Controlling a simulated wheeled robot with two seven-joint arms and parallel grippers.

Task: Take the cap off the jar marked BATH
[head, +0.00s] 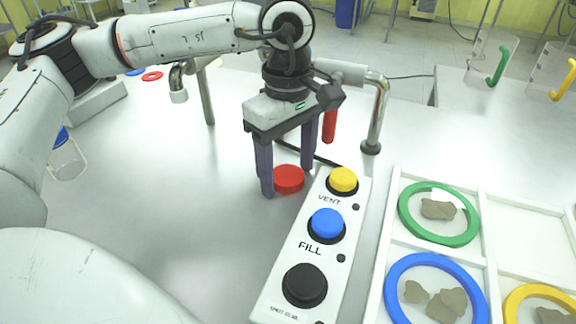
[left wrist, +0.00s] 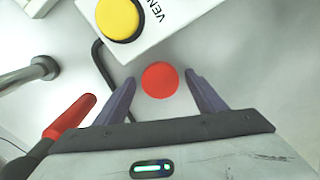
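A red round cap-like piece (head: 288,179) is on the pale table beside the button panel. It also shows in the left wrist view (left wrist: 160,79). I can read no BATH mark on it, and no jar marked BATH can be made out. My left gripper (head: 287,168) points down at the red piece with its dark fingers apart. In the left wrist view the fingertips (left wrist: 161,77) lie on either side of the red piece, with gaps. Whether the fingers are level with it is hard to tell. My right gripper is not in view.
A white panel (head: 310,266) with VENT and FILL buttons stands close to the right. A metal pipe (head: 376,115) and a red handle (head: 330,125) stand behind. A white tray (head: 485,213) with ringed compartments holding stones is at right.

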